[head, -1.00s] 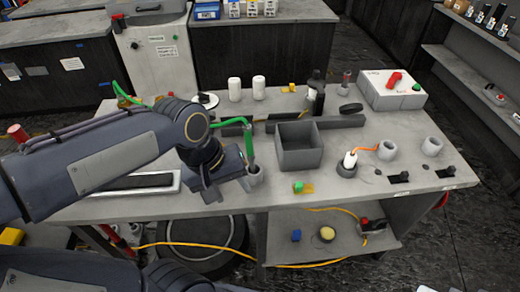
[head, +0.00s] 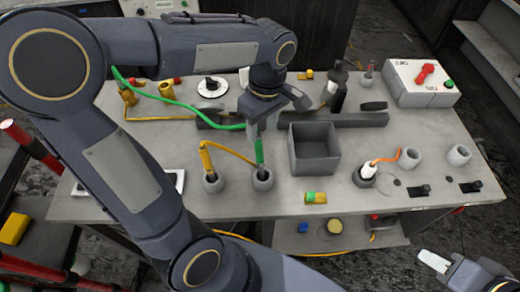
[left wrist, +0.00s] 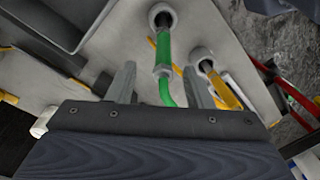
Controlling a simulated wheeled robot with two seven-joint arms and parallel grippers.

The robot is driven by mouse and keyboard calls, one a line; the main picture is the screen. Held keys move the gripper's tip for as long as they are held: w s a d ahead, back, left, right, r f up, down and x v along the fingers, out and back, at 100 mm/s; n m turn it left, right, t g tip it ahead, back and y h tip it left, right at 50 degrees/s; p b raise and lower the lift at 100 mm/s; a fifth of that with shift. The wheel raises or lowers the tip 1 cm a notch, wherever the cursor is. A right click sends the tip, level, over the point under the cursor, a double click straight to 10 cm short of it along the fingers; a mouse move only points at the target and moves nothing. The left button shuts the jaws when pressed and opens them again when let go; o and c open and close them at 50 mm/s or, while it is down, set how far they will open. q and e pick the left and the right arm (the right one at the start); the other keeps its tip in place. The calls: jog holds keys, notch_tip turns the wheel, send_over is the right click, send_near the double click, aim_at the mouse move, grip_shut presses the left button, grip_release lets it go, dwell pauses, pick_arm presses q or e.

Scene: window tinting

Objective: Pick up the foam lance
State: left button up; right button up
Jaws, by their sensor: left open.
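A lance with a green handle (head: 259,152) stands upright in a grey cup holder (head: 262,180), with a green hose (head: 175,100) running left. A lance with a yellow handle (head: 206,158) stands in the holder to its left. Which is the foam lance is not marked. My left gripper (head: 263,128) is open just above and behind the green handle. In the left wrist view, the green handle (left wrist: 163,50) and hose show between the open fingers, with no grip visible; the yellow lance (left wrist: 224,92) lies outside them. My right gripper (head: 440,265) is partly in view at bottom right, its jaws unclear.
A grey open bin (head: 314,165) stands right of the green lance. A white-tipped tool (head: 368,170) with an orange hose, empty cups (head: 459,155) and a white control box (head: 422,85) are further right. A dark bottle (head: 338,98) stands behind. A small green-yellow piece (head: 316,198) lies in front.

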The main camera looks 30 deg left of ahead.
aim_at(259, 148)
pick_arm(q)
jog(key=f, duration=0.2)
jog(key=f+p, duration=0.1)
jog(key=f, duration=0.2)
jog(key=s+f, duration=0.1)
jog(key=f, duration=0.1)
jog(key=shift+a+f, duration=0.15)
jog(key=shift+f, duration=0.2)
jog(key=shift+c, duration=0.5)
grip_shut()
